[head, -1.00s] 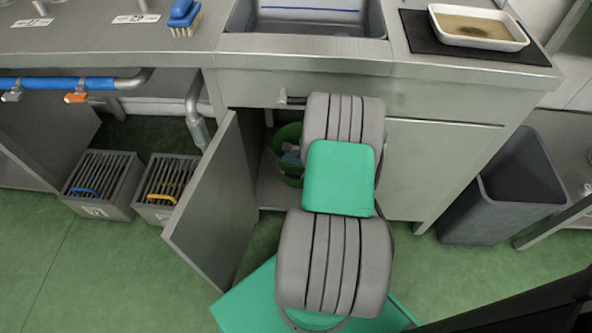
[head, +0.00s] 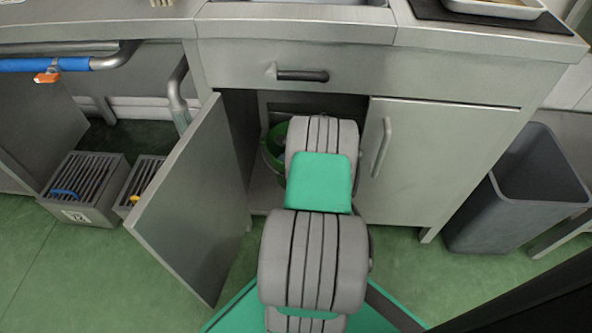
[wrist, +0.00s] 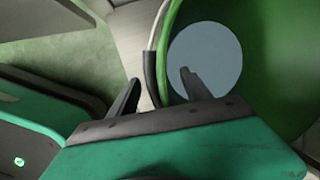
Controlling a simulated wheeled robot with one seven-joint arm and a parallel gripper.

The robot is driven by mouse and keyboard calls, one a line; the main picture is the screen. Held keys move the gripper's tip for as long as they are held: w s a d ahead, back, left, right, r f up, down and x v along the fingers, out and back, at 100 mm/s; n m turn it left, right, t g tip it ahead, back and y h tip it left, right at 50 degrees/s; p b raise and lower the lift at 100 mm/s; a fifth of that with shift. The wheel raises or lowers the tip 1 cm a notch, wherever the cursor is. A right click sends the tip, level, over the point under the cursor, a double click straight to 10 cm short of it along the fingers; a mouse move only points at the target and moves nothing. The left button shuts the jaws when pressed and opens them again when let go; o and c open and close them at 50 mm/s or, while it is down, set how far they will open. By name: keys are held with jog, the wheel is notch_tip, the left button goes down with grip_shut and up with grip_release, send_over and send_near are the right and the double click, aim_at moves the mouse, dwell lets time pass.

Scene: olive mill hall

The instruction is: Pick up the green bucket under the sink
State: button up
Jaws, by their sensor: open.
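The green bucket (head: 273,148) stands inside the open cabinet under the sink, partly hidden behind my arm in the head view. In the wrist view the bucket (wrist: 285,50) fills the right side, very close, with a flat blue-grey round patch at its near side. A pale wire with a dark grip (wrist: 150,76), seemingly its handle, runs near the bucket's edge. My gripper (wrist: 160,92) is open, one finger left of the dark grip and the other right of it, over the round patch. Contact cannot be told. The head view hides the fingers behind my arm.
The left cabinet door (head: 190,205) stands open beside my arm. The right door (head: 440,155) is shut, and a drawer handle (head: 302,76) juts out above the opening. A grey bin (head: 520,200) stands right; slatted boxes (head: 85,185) stand left.

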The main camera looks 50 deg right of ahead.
jog(key=shift+w+f, duration=0.25)
jog(key=shift+f, duration=0.35)
jog(key=shift+c, duration=0.4)
grip_shut()
jog(key=shift+d, duration=0.1)
dwell(0.3)
